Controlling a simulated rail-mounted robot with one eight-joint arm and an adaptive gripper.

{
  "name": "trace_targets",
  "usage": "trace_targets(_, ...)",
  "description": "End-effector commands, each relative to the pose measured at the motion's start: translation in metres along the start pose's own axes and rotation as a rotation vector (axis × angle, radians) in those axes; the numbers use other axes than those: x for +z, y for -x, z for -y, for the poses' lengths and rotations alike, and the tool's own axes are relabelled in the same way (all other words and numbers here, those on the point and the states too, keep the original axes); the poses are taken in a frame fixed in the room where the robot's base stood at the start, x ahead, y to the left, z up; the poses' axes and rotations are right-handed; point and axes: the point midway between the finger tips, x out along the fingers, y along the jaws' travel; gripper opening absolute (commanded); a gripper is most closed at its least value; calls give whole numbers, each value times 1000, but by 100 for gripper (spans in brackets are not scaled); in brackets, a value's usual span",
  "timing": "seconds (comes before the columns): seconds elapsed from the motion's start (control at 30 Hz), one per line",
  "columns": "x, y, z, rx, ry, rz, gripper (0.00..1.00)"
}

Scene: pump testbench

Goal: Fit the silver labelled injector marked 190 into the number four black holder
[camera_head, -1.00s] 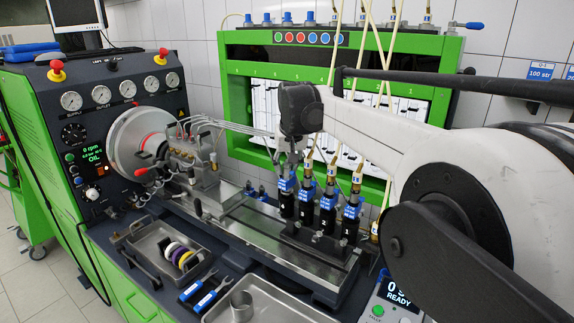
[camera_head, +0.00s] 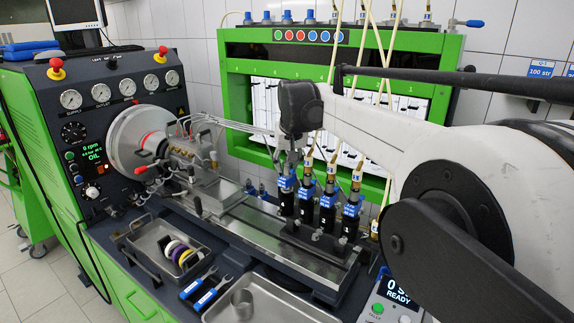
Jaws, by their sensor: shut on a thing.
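My gripper (camera_head: 287,170) points down at the leftmost of the upright black holders on the bench. It is shut on a slim injector (camera_head: 286,184) with a blue label, mostly hidden by the fingers. The injector's lower end is at the top of the leftmost black holder (camera_head: 286,205); how deep it sits I cannot tell. Three other injectors with blue labels and brass tops stand upright to the right, in black holders; the rightmost injector (camera_head: 351,209) is clearest.
A metal tray with coloured rings (camera_head: 173,247), blue-handled tools (camera_head: 205,292) and another tray (camera_head: 285,307) with a metal cup lie in front.

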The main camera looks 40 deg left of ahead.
Motion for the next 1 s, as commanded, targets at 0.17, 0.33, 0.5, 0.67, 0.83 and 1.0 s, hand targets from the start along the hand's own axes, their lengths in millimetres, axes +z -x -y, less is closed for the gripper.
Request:
trace_targets(0.17, 0, 0, 0, 0, 0, 0, 0)
trace_targets(0.33, 0, -1, 0, 0, 0, 0, 0)
trace_targets(0.5, 2, -4, 0, 0, 0, 0, 0)
trace_targets(0.67, 2, -6, 0, 0, 0, 0, 0)
trace_targets(0.83, 4, -9, 0, 0, 0, 0, 0)
trace_targets(1.0, 4, -11, 0, 0, 0, 0, 23)
